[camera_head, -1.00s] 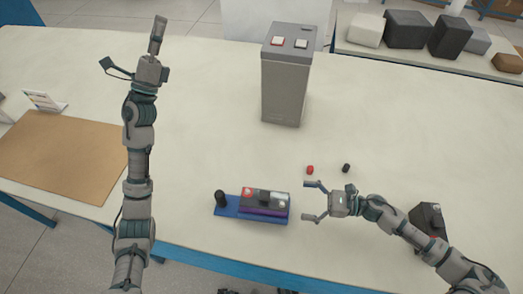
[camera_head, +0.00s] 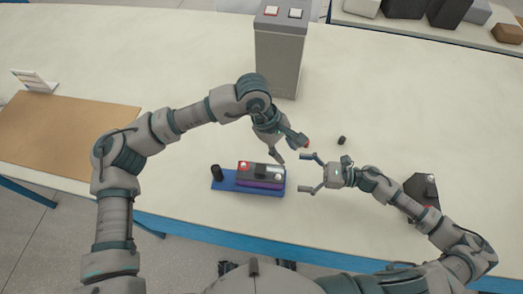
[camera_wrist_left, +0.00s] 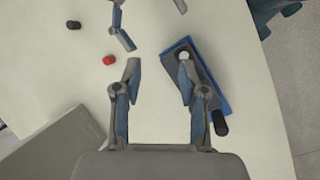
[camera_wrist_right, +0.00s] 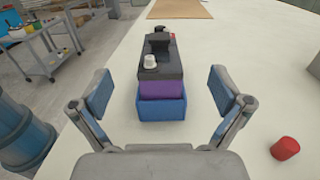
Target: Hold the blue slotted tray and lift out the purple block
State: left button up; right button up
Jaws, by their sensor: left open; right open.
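The blue slotted tray (camera_head: 230,187) lies near the table's front edge, with a black upright knob (camera_head: 217,173) at its left end. The purple block (camera_head: 262,184) sits in it under a dark top with a red and a white knob; it also shows in the right wrist view (camera_wrist_right: 162,90). My left gripper (camera_head: 291,150) is open and empty above the table, just beyond the tray's right end. In the left wrist view the tray (camera_wrist_left: 222,92) lies beside its right finger. My right gripper (camera_head: 305,173) is open and empty, right of the tray, facing its end.
A tall grey box (camera_head: 279,55) stands at the back. A dark block (camera_head: 420,187) is by my right arm. A brown mat (camera_head: 65,135) lies at left.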

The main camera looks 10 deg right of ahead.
aim_at(276, 180)
pick_arm(q)
jog(key=a+f+y, duration=0.1)
jog(key=a, duration=0.1)
jog(key=w+a+f+t+y, duration=0.1)
jog(key=a, duration=0.1)
jog(key=a+f+y, duration=0.1)
jog(key=y, duration=0.1)
jog(key=shift+w+a+f+m, duration=0.25)
jog(key=shift+a+m, duration=0.05)
jog(key=shift+a, duration=0.3)
pick_arm(e)
notch_tip(276, 180, down, 8)
jog(key=shift+f, duration=0.2)
pick_arm(q)
jog(key=shift+d+f, duration=0.1)
pick_arm(e)
jog(key=x, duration=0.6)
jog(key=shift+a+r, duration=0.15)
jog(key=shift+r, duration=0.05)
jog(key=shift+w+a, duration=0.1)
jog(key=shift+a, duration=0.65)
jog(key=shift+d, duration=0.1)
jog(key=c, duration=1.2)
jog(key=shift+o, duration=0.2)
